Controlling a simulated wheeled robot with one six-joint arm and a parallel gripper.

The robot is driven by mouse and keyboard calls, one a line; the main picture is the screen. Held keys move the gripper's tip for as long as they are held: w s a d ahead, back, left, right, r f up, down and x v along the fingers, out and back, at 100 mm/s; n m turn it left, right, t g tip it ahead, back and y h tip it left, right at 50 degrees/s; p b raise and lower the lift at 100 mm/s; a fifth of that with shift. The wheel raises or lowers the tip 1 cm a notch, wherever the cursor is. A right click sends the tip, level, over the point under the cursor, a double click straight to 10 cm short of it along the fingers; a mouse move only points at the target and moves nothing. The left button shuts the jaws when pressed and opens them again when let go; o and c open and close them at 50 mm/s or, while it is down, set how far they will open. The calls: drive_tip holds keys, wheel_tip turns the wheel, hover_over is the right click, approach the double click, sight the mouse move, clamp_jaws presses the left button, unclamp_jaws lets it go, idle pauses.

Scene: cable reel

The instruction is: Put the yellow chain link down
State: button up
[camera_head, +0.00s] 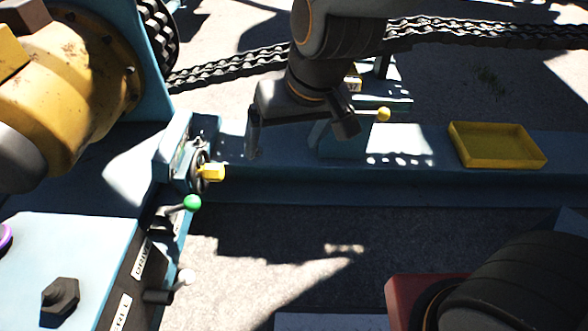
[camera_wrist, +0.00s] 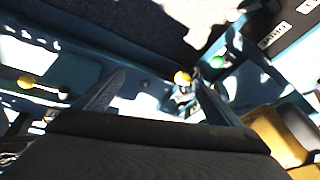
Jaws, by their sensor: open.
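My gripper (camera_head: 300,132) is open, its two fingers spread wide and pointing down over the blue bench; in the wrist view (camera_wrist: 160,96) nothing shows held between the fingers. I cannot make out the yellow chain link for certain. A small yellow block (camera_head: 213,172) sits at a dark handwheel on the blue vice-like block, left of my gripper. It looks like part of the handwheel, and a yellow tip (camera_wrist: 182,78) shows beyond the fingers in the wrist view. The yellow tray (camera_head: 497,163) lies on the bench to the right and looks empty.
A blue bench (camera_head: 300,185) runs across the view. A dark chain (camera_head: 235,68) stretches behind my arm from the reel side. A yellow-knobbed lever (camera_head: 383,114) stands just right of my gripper. Green (camera_head: 192,202) and white (camera_head: 186,276) lever knobs are at the lower left.

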drive_tip(key=s+r+g, duration=0.1)
drive_tip(key=s, duration=0.2)
drive_tip(key=s+d+r+n+g, duration=0.1)
drive_tip(key=s, duration=0.3)
drive_tip(key=s+d+r+g+h, duration=0.1)
drive_tip(key=s, duration=0.3)
drive_tip(key=shift+r, duration=0.4)
drive_tip(key=c, duration=0.3)
drive_tip(key=shift+w, duration=0.1)
drive_tip(key=shift+c, duration=0.7)
